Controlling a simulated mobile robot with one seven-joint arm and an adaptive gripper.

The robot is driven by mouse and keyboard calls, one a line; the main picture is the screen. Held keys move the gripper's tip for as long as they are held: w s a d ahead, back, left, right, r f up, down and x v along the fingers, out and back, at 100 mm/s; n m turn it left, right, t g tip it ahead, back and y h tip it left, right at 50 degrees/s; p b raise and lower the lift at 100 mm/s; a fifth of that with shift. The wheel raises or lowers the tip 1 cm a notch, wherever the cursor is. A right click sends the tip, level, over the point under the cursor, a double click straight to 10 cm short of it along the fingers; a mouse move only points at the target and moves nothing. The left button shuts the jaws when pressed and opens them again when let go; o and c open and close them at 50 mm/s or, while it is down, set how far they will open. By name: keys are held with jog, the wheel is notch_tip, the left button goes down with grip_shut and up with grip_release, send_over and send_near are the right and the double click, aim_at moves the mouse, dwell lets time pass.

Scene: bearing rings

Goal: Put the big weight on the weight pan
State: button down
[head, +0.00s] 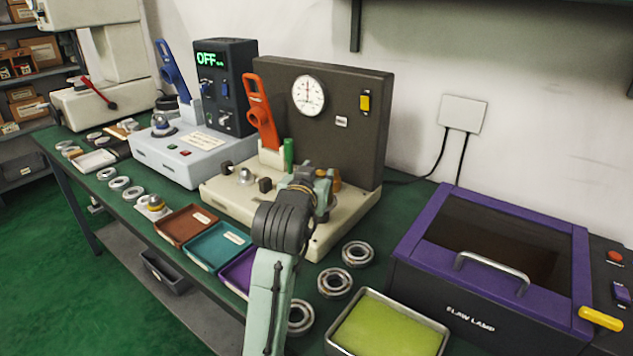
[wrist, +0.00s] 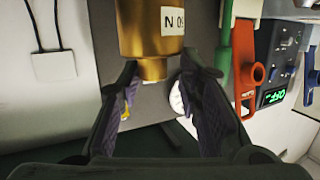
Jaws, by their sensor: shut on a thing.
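A brass weight (wrist: 152,30) with a white label reading "N 0" and a partly cut-off character fills the top middle of the wrist view. My gripper (wrist: 155,80) is shut on its narrower end, one dark finger on each side. In the head view my gripper (head: 322,186) is above the right part of the cream base (head: 225,195) of the dial gauge stand (head: 350,120). My arm hides part of that base. The held weight is mostly hidden there, and I cannot make out the weight pan for certain.
The orange lever (head: 262,110) and green handle (head: 288,155) stand left of my gripper. Brown (head: 186,238) and teal (head: 214,266) trays lie in front. Bearing rings (head: 335,283) and a tray with a green pad (head: 375,338) are right of my arm, by the purple-framed lamp box (head: 410,235).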

jog(key=shift+r, duration=0.2)
jog(key=c, duration=1.2)
grip_release()
jog(key=shift+f, duration=0.15)
jog(key=shift+o, duration=0.2)
